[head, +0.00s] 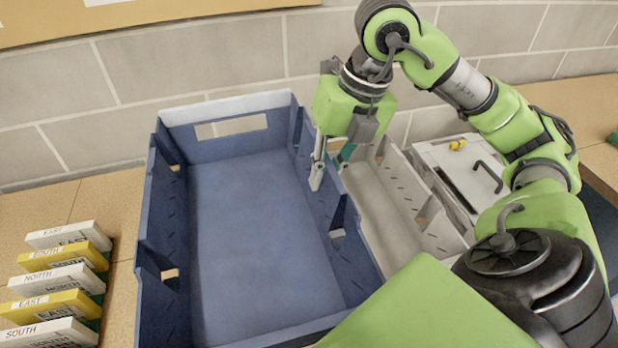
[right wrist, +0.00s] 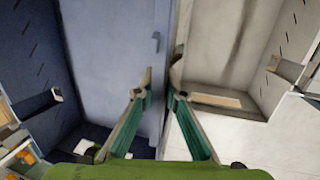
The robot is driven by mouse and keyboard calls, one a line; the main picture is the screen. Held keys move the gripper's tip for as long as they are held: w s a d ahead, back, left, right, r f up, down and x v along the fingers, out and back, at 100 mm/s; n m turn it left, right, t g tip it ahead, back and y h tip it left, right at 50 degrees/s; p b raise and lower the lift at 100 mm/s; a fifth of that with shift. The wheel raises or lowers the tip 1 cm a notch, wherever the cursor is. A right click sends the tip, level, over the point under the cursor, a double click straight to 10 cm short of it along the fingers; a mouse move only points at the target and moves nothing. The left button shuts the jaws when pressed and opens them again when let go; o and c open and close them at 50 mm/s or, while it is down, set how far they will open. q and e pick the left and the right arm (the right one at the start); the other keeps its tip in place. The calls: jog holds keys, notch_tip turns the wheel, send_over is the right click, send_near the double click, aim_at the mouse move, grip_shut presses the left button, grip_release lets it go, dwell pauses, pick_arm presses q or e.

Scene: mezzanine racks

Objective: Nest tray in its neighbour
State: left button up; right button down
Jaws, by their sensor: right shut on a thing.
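A large blue tray (head: 241,230) with an open top and slotted side walls fills the middle of the head view. A narrower pale grey tray (head: 428,215) stands close against its right side. My right gripper (head: 331,172) is at the far part of the blue tray's right wall, one finger inside the blue tray and the other on the grey tray's side. It is shut on that wall; whether the grey tray's near wall is also between the fingers is unclear. In the right wrist view the fingers straddle the wall between the blue floor (right wrist: 112,45) and the grey tray (right wrist: 225,45). My left gripper is out of view.
Several white and yellow labelled blocks (head: 62,280) lie in a row left of the blue tray. A white box with a dark handle (head: 455,170) and a small yellow piece (head: 457,144) is right of the grey tray. A block wall (head: 200,60) closes the back.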

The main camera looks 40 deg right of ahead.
jog(key=shift+d+b, duration=0.35)
jog(key=shift+d, duration=0.35)
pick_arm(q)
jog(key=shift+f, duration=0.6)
pick_arm(e)
jog(key=shift+r, duration=0.1)
